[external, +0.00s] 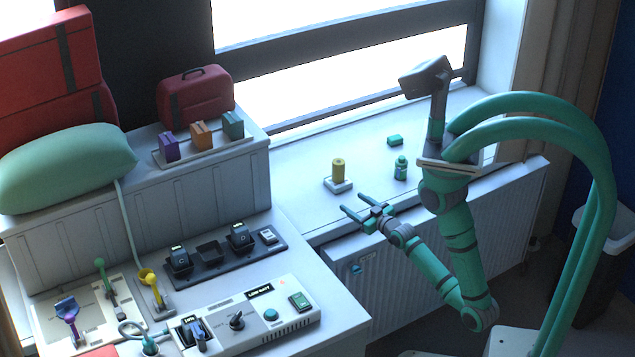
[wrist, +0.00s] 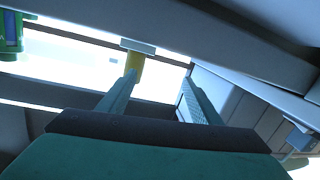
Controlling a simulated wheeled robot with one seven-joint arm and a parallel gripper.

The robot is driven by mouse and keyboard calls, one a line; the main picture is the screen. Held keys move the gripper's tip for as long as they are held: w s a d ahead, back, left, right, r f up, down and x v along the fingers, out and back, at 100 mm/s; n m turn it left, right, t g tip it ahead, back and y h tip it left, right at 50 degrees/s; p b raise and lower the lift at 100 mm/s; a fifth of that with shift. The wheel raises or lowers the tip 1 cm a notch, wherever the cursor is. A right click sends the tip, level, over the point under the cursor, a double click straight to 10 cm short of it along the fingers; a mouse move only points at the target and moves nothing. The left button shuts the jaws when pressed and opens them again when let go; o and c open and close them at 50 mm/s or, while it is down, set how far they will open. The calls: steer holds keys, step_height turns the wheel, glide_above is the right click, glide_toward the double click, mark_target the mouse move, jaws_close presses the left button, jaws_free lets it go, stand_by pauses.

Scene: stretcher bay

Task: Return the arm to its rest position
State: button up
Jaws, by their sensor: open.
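My gripper (external: 357,215) is open and empty in the external view, above the front edge of the white sill. My teal arm (external: 432,257) is folded, with its forearm reaching up and left toward the sill. In the wrist view my two teal fingers (wrist: 157,92) stand apart with nothing between them. A yellow cylinder (external: 338,170) stands on a small white base (external: 338,186) just beyond the fingertips. It also shows near the left finger in the wrist view (wrist: 135,64); I cannot tell the gap from there.
A ribbed radiator (external: 400,300) is below. At left, a counter holds a grey control box (external: 236,322) and a black charger tray (external: 215,260). A bin (external: 605,240) stands far right.

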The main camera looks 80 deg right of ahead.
steer(key=a, duration=0.3)
steer(key=a+f+n+y, duration=0.1)
steer(key=a, duration=0.2)
steer(key=a+f+t+y, duration=0.1)
steer(key=a, duration=0.2)
steer(key=shift+s+n, duration=0.3)
steer(key=shift+n, duration=0.1)
steer(key=s+a+f+n+y, duration=0.2)
steer(key=s+a+n+y, duration=0.2)
steer(key=s+a+y, duration=0.4)
steer(key=s+a, duration=0.5)
steer(key=a, duration=0.3)
steer(key=shift+a+t, duration=0.4)
steer(key=shift+f, duration=0.1)
